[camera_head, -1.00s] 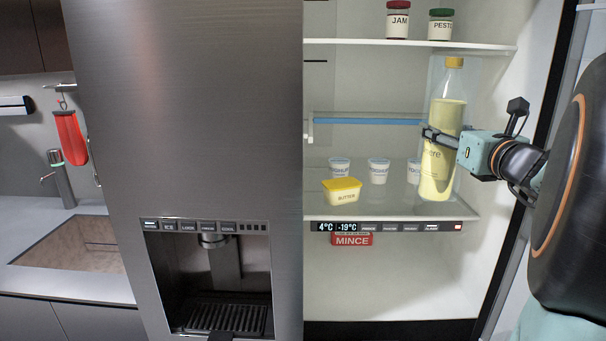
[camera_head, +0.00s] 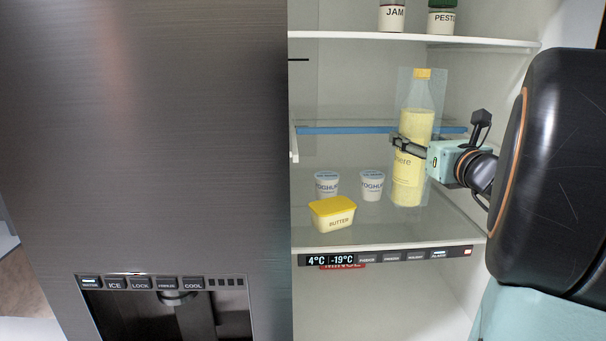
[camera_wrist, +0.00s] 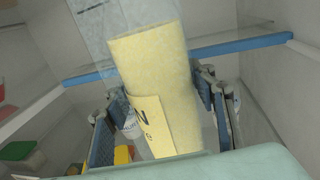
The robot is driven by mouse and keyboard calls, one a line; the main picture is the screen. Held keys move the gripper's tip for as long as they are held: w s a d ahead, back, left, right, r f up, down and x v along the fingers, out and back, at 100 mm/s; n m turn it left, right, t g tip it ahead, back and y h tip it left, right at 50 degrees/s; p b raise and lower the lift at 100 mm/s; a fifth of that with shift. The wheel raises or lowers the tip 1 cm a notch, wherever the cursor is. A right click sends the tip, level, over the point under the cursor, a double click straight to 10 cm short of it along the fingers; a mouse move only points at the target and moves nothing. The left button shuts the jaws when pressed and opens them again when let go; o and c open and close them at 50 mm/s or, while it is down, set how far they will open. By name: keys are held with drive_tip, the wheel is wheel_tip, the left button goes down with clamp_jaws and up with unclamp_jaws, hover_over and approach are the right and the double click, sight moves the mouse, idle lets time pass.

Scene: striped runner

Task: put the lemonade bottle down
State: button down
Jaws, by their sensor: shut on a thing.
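The lemonade bottle (camera_head: 411,165) is clear with pale yellow drink and a gold cap. It stands upright at the right part of the fridge's glass shelf in the head view. My gripper (camera_head: 402,147) is shut around its middle from the right. In the wrist view the bottle (camera_wrist: 155,80) fills the space between the fingers of my gripper (camera_wrist: 155,110). The base is near the shelf (camera_head: 380,225); I cannot tell whether it touches.
A butter tub (camera_head: 333,214) and yoghurt cups (camera_head: 372,185) stand left of the bottle. A blue-edged shelf (camera_head: 350,130) lies behind it. Jam (camera_head: 392,18) and pesto (camera_head: 441,18) jars stand on the shelf above. A control strip (camera_head: 390,257) runs along the front edge.

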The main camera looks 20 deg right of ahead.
sight(410, 168)
wheel_tip(410, 168, down, 6)
drive_tip(key=shift+f, duration=0.25)
idle(0.4)
drive_tip(key=c, duration=1.3)
unclamp_jaws()
drive_tip(key=shift+f, duration=0.3)
drive_tip(key=o, duration=0.4)
drive_tip(key=shift+r, duration=0.1)
drive_tip(key=shift+o, duration=0.2)
drive_tip(key=shift+r, duration=0.1)
drive_tip(key=shift+s, duration=0.1)
